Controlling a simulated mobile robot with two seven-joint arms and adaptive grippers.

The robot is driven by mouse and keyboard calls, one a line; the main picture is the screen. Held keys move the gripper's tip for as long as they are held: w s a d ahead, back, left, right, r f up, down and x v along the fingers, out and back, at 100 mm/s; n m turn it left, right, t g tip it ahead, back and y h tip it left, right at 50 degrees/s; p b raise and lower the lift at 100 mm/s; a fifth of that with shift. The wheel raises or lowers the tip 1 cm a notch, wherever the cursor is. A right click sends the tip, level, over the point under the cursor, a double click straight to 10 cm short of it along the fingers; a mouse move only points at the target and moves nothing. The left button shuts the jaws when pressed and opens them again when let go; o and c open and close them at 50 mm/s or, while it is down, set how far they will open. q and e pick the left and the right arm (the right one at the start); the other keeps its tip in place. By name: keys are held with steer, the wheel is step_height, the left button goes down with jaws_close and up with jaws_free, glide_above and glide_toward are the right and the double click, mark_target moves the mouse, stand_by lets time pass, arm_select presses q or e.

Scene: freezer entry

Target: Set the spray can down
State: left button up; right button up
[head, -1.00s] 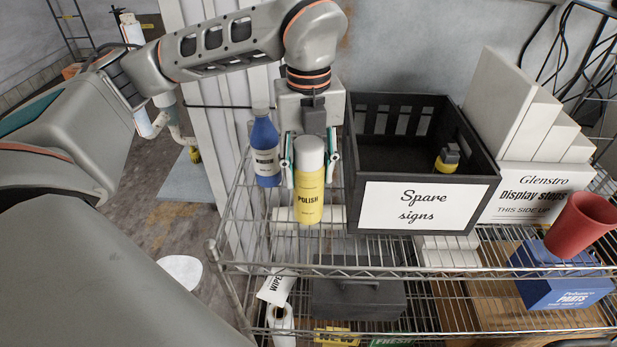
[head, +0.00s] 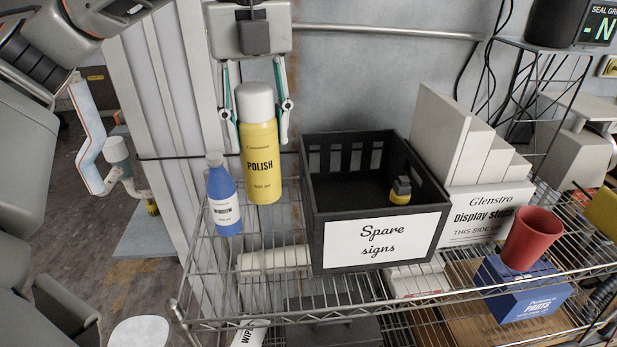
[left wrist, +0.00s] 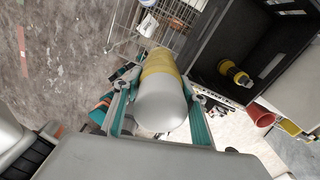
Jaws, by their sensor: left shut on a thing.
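The spray can (head: 260,165), yellow with a white cap and marked POLISH, is upright in my left gripper (head: 259,138). The gripper reaches down from above, with one finger on each side of the can, shut on it. The can appears to be held above the wire shelf (head: 215,290), its base clear of the wires. In the left wrist view the can's white cap (left wrist: 162,107) and yellow body show between the fingers (left wrist: 160,120). My right gripper is not in view.
A red cup (head: 532,238) sits on a blue box (head: 522,290). White boxes (head: 485,215) stand behind.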

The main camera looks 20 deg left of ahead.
arm_select(q)
steer(key=w+d+r+m+p, duration=0.1)
steer(key=w+d+m, duration=0.1)
steer(key=w+m, duration=0.8)
steer(key=w+d+m+p, duration=0.1)
steer(key=w+d+m, duration=0.1)
steer(key=w+m, duration=0.85)
step_height(320, 180, down, 20)
steer(key=w+n, duration=0.2)
steer(key=shift+a, duration=0.15)
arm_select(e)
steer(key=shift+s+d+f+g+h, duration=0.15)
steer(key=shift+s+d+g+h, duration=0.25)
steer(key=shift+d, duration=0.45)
arm_select(q)
steer(key=shift+w, duration=0.1)
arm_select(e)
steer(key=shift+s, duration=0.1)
arm_select(q)
steer(key=shift+f, duration=0.1)
steer(key=o, duration=1.4)
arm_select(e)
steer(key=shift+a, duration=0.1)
